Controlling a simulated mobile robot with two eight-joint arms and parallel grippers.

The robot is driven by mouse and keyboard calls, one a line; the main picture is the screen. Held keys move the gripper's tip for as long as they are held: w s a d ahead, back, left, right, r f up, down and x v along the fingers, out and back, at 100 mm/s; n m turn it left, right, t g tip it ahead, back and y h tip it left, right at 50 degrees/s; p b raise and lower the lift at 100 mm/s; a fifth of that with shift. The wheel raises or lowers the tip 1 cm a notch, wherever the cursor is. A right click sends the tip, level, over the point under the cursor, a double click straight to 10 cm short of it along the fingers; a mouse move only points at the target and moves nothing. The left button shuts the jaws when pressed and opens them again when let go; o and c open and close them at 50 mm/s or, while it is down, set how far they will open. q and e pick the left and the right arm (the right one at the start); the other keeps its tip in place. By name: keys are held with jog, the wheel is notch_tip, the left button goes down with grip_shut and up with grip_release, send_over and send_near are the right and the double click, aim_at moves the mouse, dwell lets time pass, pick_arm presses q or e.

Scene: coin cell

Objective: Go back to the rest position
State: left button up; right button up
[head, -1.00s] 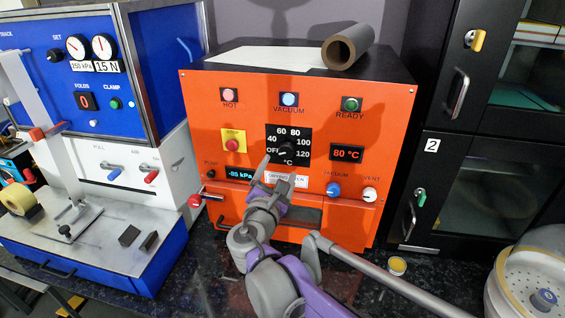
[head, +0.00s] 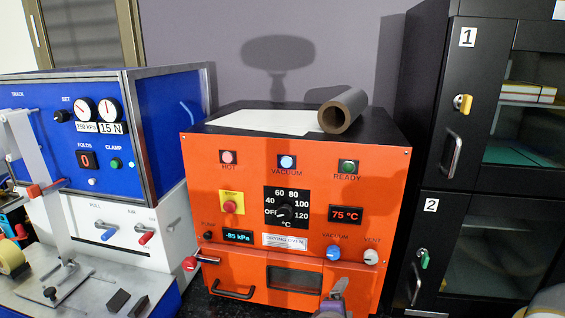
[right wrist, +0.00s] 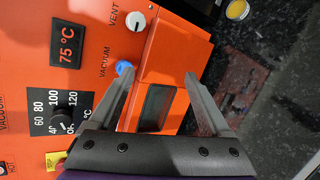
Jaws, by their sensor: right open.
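My right gripper (head: 338,288) shows at the bottom of the head view, low in front of the orange drying oven (head: 225,262). In the right wrist view its two fingers (right wrist: 160,75) stand well apart with nothing between them. Beyond them are the oven's front and its small dark window (right wrist: 157,107). The blue vacuum knob (right wrist: 124,67) shows close to the tip of one finger; I cannot tell whether they touch. My left gripper is in neither view.
The oven's temperature display (head: 345,215) reads 75 °C and its pressure display (head: 238,237) -85 kPa. A blue and white machine (head: 145,120) stands left, black numbered cabinets (head: 430,150) right. Dark counter (right wrist: 245,75) lies beside the oven.

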jog(key=s+d+f+m+g+y, duration=0.2)
jog(key=s+f+m+g, duration=0.1)
jog(key=s+f+m, duration=0.5)
jog(key=s+d+f+m+g+y, duration=0.2)
jog(key=s+f+m, duration=0.5)
jog(key=s, duration=0.5)
jog(key=shift+s+d+f+m+g+y, duration=0.15)
jog(key=shift+s+f+m+g+y, duration=0.2)
jog(key=shift+m+g+y, duration=0.4)
